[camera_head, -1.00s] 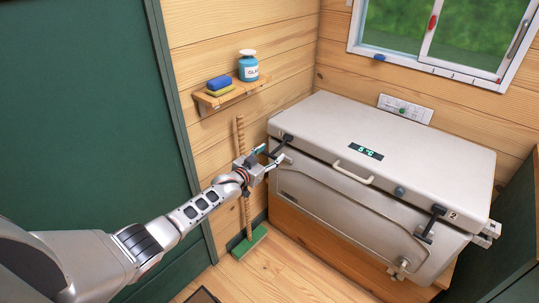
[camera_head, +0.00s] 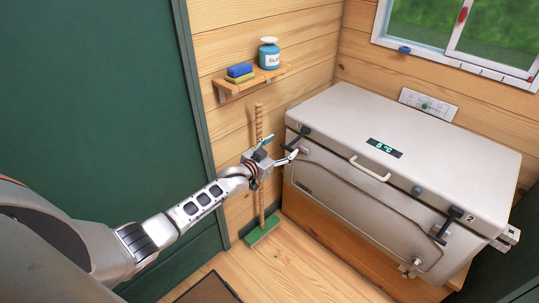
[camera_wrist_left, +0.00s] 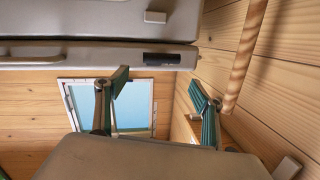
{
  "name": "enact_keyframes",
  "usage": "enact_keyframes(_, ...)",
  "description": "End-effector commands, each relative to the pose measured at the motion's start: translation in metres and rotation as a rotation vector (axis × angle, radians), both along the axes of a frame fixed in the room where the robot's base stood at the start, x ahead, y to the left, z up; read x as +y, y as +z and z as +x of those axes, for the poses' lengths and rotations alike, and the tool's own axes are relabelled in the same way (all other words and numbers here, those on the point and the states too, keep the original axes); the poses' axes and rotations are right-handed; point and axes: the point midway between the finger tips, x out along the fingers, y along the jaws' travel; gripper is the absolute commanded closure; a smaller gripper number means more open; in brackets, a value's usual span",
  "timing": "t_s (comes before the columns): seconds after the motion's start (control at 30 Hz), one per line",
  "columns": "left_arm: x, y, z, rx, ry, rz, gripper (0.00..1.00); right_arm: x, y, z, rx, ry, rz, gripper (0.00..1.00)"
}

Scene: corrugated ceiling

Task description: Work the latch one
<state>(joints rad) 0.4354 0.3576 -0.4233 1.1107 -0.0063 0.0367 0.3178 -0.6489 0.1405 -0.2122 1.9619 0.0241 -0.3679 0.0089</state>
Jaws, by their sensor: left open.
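A pale grey chest (camera_head: 400,150) stands in the corner with its lid down. Latch one (camera_head: 297,138) is a black lever near the chest's left end; it slants out from the lid edge. My left gripper (camera_head: 280,149) is open, its fingers around or beside the lever's outer end; contact cannot be told. In the left wrist view the two fingers (camera_wrist_left: 160,105) are apart with nothing between them. The chest also shows there along the top (camera_wrist_left: 90,54), with a dark piece (camera_wrist_left: 160,58) that I cannot identify. My right gripper is not in view.
A second black latch (camera_head: 446,225), marked 2, is at the chest's right end. A pale handle (camera_head: 370,168) is between them. A green broom (camera_head: 262,230) leans behind my left wrist. A shelf (camera_head: 250,80) holds a sponge and bottle.

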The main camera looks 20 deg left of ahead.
Motion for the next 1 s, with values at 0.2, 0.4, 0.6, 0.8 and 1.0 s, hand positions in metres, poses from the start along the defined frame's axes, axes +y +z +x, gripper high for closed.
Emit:
enact_keyframes(0.2,0.007,0.004,-0.034,-0.001,-0.001,-0.001,0.32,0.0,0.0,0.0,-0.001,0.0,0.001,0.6)
enact_keyframes(0.4,0.013,0.009,-0.06,-0.002,0.0,-0.001,0.32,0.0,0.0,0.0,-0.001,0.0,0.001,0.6)
enact_keyframes(0.6,0.015,0.011,-0.072,-0.003,0.0,-0.001,0.32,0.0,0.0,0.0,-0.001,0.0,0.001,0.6)
enact_keyframes(0.8,0.016,0.012,-0.073,-0.004,0.0,-0.002,0.32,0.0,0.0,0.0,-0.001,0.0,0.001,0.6)
enact_keyframes(1.0,0.014,0.009,-0.076,0.0,-0.001,-0.001,0.56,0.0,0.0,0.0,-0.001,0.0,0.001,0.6)
